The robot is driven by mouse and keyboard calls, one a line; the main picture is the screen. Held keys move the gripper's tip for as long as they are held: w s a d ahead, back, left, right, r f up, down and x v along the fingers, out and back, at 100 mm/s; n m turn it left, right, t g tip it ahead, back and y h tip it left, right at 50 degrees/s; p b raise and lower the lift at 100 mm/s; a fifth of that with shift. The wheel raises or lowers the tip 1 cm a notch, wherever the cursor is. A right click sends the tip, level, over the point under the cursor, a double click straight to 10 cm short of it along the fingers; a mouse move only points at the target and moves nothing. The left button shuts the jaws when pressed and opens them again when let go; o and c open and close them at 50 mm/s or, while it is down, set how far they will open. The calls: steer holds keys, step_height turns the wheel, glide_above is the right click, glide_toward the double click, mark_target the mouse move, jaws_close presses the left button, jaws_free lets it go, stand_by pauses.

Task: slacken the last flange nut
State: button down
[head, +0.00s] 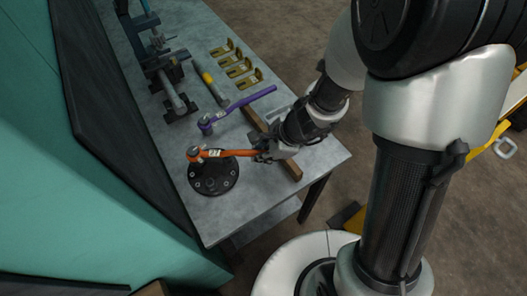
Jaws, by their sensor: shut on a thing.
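My gripper (262,153) is shut on the handle of an orange wrench (228,153) near the table's front right.
On the grey table (240,214) lie a purple ratchet (247,106), a yellow-and-grey tool (214,88), several yellow brackets (238,69) and a wooden bar (291,168) by my gripper. A dark clamp-like fixture (170,75) stands at the back left. The near table corner is clear.

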steer(key=w+n+p, duration=0.1)
steer(key=w+p, duration=0.1)
steer(key=w+n+g+p, duration=0.1)
steer(key=w+p, duration=0.1)
steer(key=w+a+r+n+g+p, duration=0.1)
steer(key=w+p, duration=0.1)
steer(key=p, duration=0.1)
steer(key=shift+w+a+n+y, duration=0.1)
steer(key=shift+n+y, duration=0.2)
steer(key=shift+n, duration=0.1)
steer(key=b, duration=0.1)
steer(key=f+b, duration=0.1)
steer(key=b, duration=0.1)
steer(key=shift+s+f, duration=0.25)
steer(key=shift+s+r, duration=0.15)
steer(key=shift+r, duration=0.1)
steer(key=c, duration=1.9)
jaws_free()
steer(key=shift+s+r, duration=0.1)
steer(key=shift+s, duration=0.05)
steer(key=shift+o, duration=1.3)
steer(key=shift+w, duration=0.2)
steer(key=shift+o, duration=1.1)
steer(key=shift+d, duration=0.2)
steer(key=v, duration=1.1)
steer(key=shift+s+r, duration=0.2)
steer(key=shift+r, duration=0.2)
steer(key=shift+d, duration=0.1)
